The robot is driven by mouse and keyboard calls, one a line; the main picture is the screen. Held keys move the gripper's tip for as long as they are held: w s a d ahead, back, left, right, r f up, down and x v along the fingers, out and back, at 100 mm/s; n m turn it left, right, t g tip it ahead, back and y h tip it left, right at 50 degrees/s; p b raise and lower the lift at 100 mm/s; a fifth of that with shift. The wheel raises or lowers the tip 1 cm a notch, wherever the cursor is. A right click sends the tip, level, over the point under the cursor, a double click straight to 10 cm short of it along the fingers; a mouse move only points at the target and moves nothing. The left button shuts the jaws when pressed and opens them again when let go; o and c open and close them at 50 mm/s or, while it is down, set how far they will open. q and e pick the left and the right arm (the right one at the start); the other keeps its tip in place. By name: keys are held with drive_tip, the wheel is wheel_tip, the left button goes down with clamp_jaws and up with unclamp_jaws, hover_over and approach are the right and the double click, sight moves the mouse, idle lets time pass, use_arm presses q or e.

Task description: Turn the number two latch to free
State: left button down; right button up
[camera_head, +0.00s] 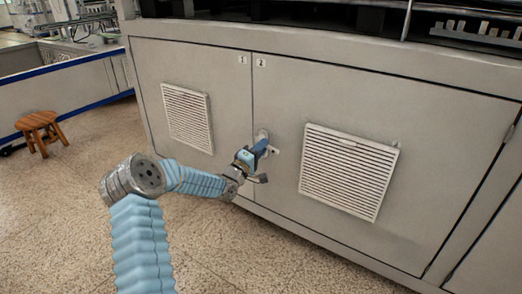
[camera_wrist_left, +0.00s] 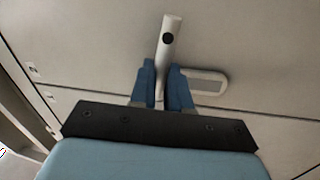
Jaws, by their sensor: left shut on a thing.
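The number two latch is on the right-hand door (camera_head: 290,100), beside the seam and under the label 2 (camera_head: 261,62). Its pale backplate (camera_head: 262,134) shows just above my left gripper (camera_head: 262,148), whose blue fingers cover part of the latch. In the left wrist view, the pale bar-shaped handle (camera_wrist_left: 168,42) with a dark round spot runs between the two fingers (camera_wrist_left: 168,90) and sticks out past their tips. My left gripper is shut on this handle. The rounded plate (camera_wrist_left: 206,82) shows beside the fingers. The right gripper is out of view.
The left-hand door (camera_head: 225,70) bears the label 1 (camera_head: 242,60). Both doors have louvred vents, one left (camera_head: 187,118) and one right (camera_head: 347,170) of the latch. A wooden stool (camera_head: 40,126) stands far left. The speckled floor (camera_head: 50,220) before the cabinet is clear.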

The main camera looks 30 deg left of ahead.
use_arm(q)
drive_tip(key=shift+r+n+y, duration=0.25)
drive_tip(key=shift+n+y, duration=0.25)
drive_tip(key=shift+n, duration=0.8)
drive_tip(key=c, duration=1.1)
unclamp_jaws()
drive_tip(key=s+a+f, duration=0.1)
drive_tip(key=s+f, duration=0.1)
drive_tip(key=s, duration=1.1)
drive_tip(key=shift+s+f, duration=0.3)
